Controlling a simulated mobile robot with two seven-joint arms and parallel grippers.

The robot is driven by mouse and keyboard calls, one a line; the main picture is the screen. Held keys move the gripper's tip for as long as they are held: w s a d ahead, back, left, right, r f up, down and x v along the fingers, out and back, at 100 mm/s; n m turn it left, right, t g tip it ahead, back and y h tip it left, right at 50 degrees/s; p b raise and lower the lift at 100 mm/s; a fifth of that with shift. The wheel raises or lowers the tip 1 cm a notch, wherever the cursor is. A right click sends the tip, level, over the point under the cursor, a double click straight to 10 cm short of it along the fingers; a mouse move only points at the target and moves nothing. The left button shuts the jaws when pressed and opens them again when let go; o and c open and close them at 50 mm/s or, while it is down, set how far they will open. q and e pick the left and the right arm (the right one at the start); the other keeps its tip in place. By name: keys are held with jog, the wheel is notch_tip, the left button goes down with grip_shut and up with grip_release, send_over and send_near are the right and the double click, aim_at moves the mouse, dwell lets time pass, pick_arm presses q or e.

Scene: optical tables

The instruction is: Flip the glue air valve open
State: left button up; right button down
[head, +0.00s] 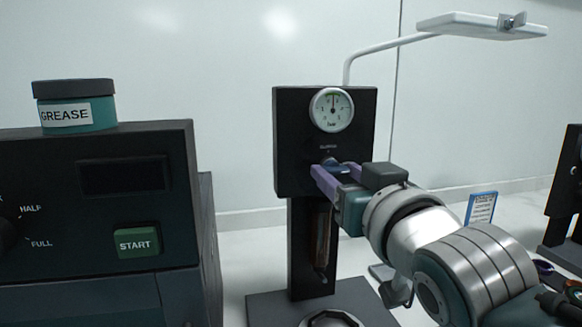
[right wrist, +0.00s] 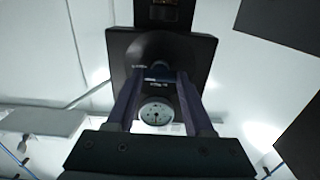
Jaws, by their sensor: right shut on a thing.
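My left gripper is not in view.
A dark machine with a green START button (head: 137,243) stands at the left, with a grease jar (head: 77,107) on top. A lamp (head: 482,25) reaches over from behind the panel. A blue-edged sign (head: 481,207) stands on the pale table at the right.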

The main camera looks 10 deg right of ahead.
jog(key=shift+c, duration=1.4)
grip_release()
jog(key=s, duration=1)
jog(key=shift+d, duration=0.15)
